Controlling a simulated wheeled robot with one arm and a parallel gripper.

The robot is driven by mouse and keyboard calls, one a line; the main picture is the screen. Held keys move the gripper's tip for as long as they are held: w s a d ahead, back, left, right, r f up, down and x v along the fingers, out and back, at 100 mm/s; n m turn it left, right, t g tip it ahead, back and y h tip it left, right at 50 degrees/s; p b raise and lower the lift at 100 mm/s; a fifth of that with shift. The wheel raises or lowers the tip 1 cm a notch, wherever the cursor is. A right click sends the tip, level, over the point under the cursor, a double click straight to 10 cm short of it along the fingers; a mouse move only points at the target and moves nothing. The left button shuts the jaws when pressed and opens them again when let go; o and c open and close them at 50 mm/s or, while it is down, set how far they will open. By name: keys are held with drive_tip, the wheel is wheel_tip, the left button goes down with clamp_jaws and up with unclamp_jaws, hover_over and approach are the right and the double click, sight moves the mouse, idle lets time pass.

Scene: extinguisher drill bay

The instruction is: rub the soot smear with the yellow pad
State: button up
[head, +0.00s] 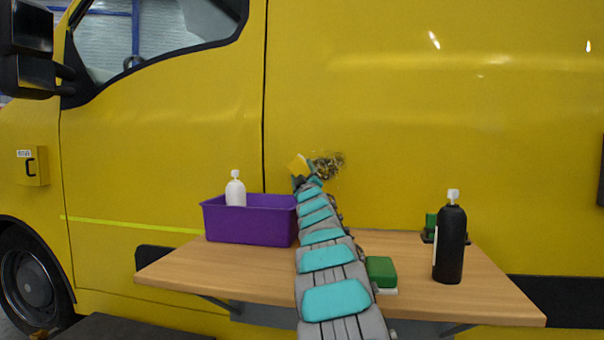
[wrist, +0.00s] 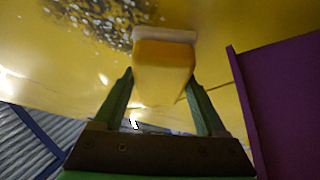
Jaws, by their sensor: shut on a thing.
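The yellow pad (head: 298,165) is in my gripper (head: 303,180), up against or close to the yellow van side. In the wrist view the pad (wrist: 163,70) sits between the two green fingers of my gripper (wrist: 161,82), its pale face towards the panel. I cannot tell whether it touches the panel. The soot smear (head: 328,167) is a dark speckled patch just right of the pad in the head view. In the wrist view the smear (wrist: 100,18) lies to the pad's upper left, and the pad's edge is beside or slightly over it.
A wooden shelf (head: 400,258) holds a purple bin (head: 250,224) with a white bottle (head: 235,190), left of my arm. Right of my arm are a green-and-white pad (head: 381,270), a black bottle (head: 451,243) and a small green item (head: 431,222). The bin (wrist: 285,95) is near my gripper.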

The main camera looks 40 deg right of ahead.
drive_tip(key=shift+w+d+p, duration=0.5)
drive_tip(key=shift+w+d, duration=0.05)
drive_tip(key=shift+d, duration=0.15)
idle(0.4)
